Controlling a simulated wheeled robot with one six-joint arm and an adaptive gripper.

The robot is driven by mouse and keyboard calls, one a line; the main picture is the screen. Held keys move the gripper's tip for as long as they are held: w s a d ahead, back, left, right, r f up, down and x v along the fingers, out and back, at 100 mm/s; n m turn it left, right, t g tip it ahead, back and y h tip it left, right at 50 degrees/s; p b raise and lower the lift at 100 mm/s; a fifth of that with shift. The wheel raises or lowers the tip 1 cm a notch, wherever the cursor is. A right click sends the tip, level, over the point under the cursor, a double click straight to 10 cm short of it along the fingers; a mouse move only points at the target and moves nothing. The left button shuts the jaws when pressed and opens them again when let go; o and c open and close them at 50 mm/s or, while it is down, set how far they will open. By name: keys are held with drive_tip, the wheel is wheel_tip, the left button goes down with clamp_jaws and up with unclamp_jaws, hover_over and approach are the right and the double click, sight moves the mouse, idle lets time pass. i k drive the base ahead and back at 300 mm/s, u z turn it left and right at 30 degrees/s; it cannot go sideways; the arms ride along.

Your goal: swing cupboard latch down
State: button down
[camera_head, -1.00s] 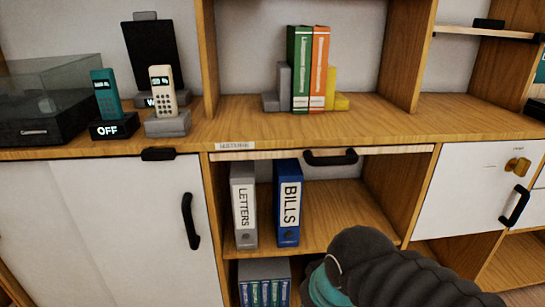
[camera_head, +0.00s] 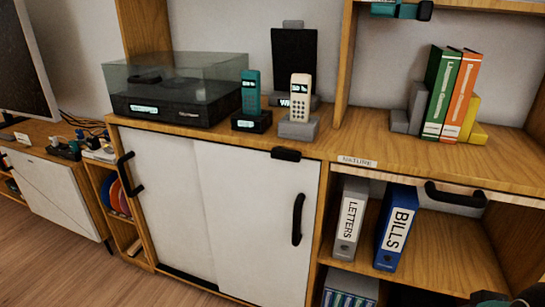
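The white cupboard (camera_head: 248,215) with two sliding doors stands in the middle. It has a black handle on its left door (camera_head: 130,175) and another on its right door (camera_head: 298,220). A small black block (camera_head: 286,154) sits at the top edge of the right door; I cannot tell whether it is a latch. The white door with a brass latch, seen earlier at the right, is out of view now. A dark and teal part of my arm (camera_head: 490,298) shows at the bottom right corner. My gripper's fingers do not show.
On the counter (camera_head: 235,141) stand a record player (camera_head: 180,108), a teal phone (camera_head: 251,92), a cream phone (camera_head: 300,97) and books (camera_head: 450,92). Binders (camera_head: 397,228) stand in the open shelf below a black handle (camera_head: 455,195). Wooden floor (camera_head: 50,255) is clear at lower left.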

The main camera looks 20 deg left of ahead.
sight(278, 152)
drive_tip(key=u, duration=0.5)
drive_tip(key=k, duration=0.45)
drive_tip(key=u, duration=0.5)
drive_tip(key=i, duration=0.45)
